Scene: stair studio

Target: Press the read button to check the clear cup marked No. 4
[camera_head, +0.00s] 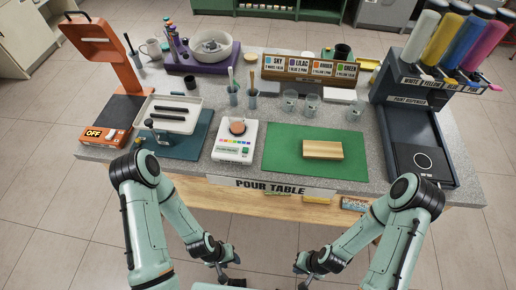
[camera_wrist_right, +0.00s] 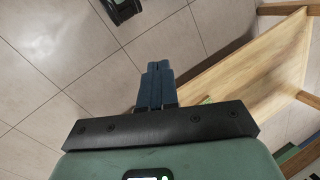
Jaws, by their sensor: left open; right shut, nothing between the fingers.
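A white reader device (camera_head: 235,146) with a strip of colours and a small green button (camera_head: 246,150) stands at the front middle of the table. A round brown-orange piece (camera_head: 237,128) sits on its top. Clear cups (camera_head: 289,101), (camera_head: 313,103) and (camera_head: 353,112) stand behind the green mat; their numbers are too small to read. My left gripper (camera_head: 229,263) is open and empty, low in front of the table. My right gripper (camera_head: 304,268) is shut and empty, also in front of the table; its closed fingers show in the right wrist view (camera_wrist_right: 155,82).
A wooden block (camera_head: 323,150) lies on the green mat (camera_head: 285,165). A paint dispenser (camera_head: 396,105) stands right; a white tray (camera_head: 174,101) and an orange stand (camera_head: 122,92) stand left. Cups with sticks (camera_head: 234,98) stand behind the reader. The table's front edge lies between grippers and objects.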

